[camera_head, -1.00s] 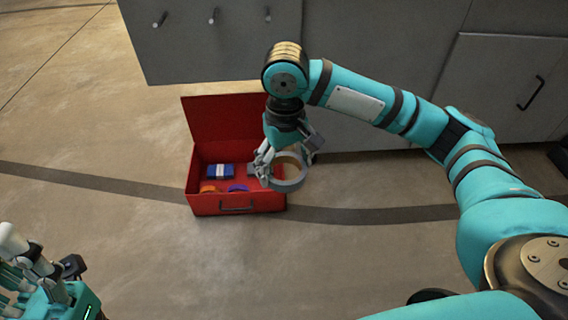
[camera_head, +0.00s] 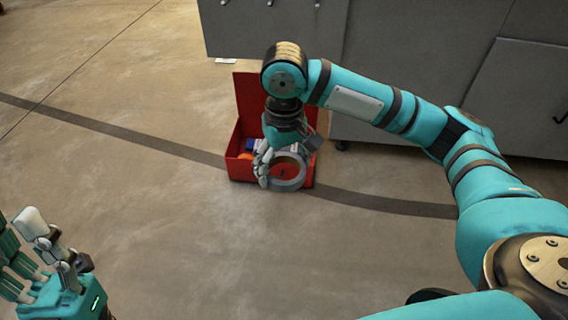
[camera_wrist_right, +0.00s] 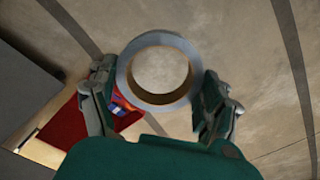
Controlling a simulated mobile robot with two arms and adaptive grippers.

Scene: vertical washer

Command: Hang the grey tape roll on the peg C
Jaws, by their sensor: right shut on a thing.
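My right gripper (camera_head: 275,170) is shut on the grey tape roll (camera_head: 301,181), a ring with a tan inner side. It holds the roll in front of and above the red toolbox. In the right wrist view the roll (camera_wrist_right: 127,75) sits between the two fingers (camera_wrist_right: 160,95), its open hole facing the camera. Several short pegs stick out of the grey panel at the top edge of the head view, such as the right one (camera_head: 318,3). They are cut off by the frame, and no letter shows which is peg C. My left gripper (camera_head: 50,250) is open and empty at the lower left.
The open red toolbox (camera_head: 240,172) stands on the floor, its lid raised, with a blue item (camera_head: 250,145) and an orange item inside. The grey panel (camera_head: 270,40) and cabinets (camera_head: 500,100) stand behind it. The floor at left and front is clear.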

